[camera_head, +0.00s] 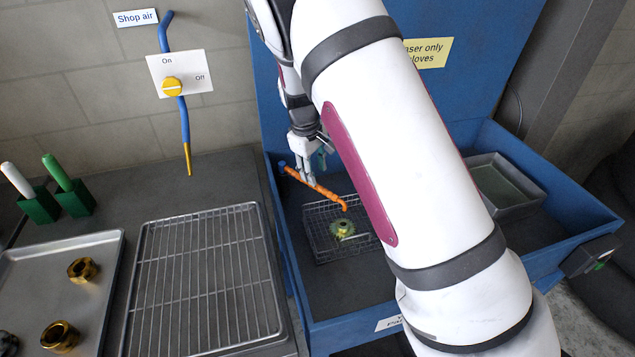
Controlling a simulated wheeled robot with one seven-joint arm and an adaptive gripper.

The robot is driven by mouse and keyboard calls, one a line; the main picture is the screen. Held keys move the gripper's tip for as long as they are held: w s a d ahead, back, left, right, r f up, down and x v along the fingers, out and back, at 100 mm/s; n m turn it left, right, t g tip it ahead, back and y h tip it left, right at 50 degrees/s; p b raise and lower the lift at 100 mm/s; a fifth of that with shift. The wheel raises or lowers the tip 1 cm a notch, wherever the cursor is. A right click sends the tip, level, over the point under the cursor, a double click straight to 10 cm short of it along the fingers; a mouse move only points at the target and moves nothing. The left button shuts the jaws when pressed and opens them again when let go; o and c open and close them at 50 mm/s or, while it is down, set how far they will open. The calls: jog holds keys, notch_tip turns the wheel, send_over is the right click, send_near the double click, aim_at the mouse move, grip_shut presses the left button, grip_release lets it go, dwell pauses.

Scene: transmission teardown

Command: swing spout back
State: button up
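The orange spout (328,193) reaches out over the blue wash basin (290,262), from a blue end at upper left to a bent-down tip at lower right. Its tip is above a wire basket (318,251) holding a greenish, brass-coloured part (343,229). My gripper (308,179) points down at the spout's left half, with its fingertips at or touching the pipe. The fingers are small in the view, so I cannot tell whether they are closed on it. My arm hides the middle of the basin and part of its back panel.
A grey tray (503,190) sits at the basin's right. On the left bench are a wire rack (208,285), a metal tray (28,285) with brass parts, and green holders (75,198). A blue air pipe (184,125) hangs on the wall beside an On/Off knob (172,86).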

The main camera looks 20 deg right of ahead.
aim_at(318, 186)
jog(key=f, duration=0.3)
jog(key=d+f, duration=0.1)
jog(key=f, duration=0.1)
jog(key=shift+w+f, duration=0.25)
jog(key=shift+f, duration=0.1)
grip_shut()
